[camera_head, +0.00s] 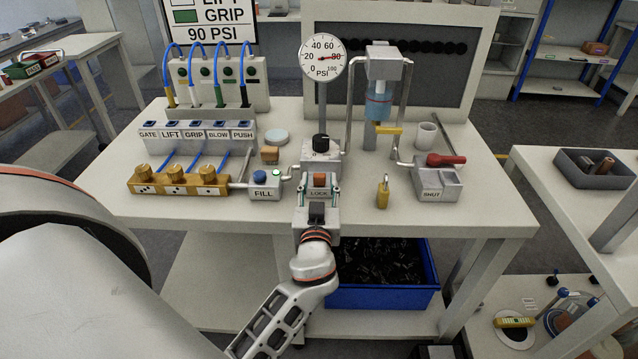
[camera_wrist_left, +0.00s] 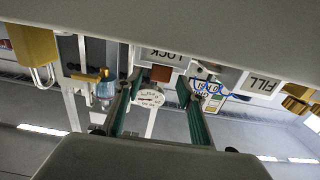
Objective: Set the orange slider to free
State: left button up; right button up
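The orange slider (camera_head: 319,180) sits on a small grey block (camera_head: 321,201) at the front middle of the table. The word LOCK shows on the near side of it; no FREE label is readable. My left gripper (camera_head: 319,192) is at this block, with its fingers apart, one on each side of the slider. In the left wrist view, which is upside down, the orange slider (camera_wrist_left: 161,73) shows between the two green-edged fingers (camera_wrist_left: 158,100), with a gap on both sides. Whether a finger touches the block I cannot tell. My right gripper is not in view.
A black knob (camera_head: 320,142) and a pressure gauge (camera_head: 323,58) stand behind the slider. The FILL button box (camera_head: 264,188) is to the left. A yellow padlock (camera_head: 382,192) and the SHUT block with a red handle (camera_head: 446,160) are to the right. A blue bin (camera_head: 385,297) is below.

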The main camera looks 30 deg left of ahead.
pick_arm(q)
jog(key=shift+s+d, duration=0.1)
jog(key=v, duration=0.7)
jog(key=shift+s, duration=0.2)
dwell(0.3)
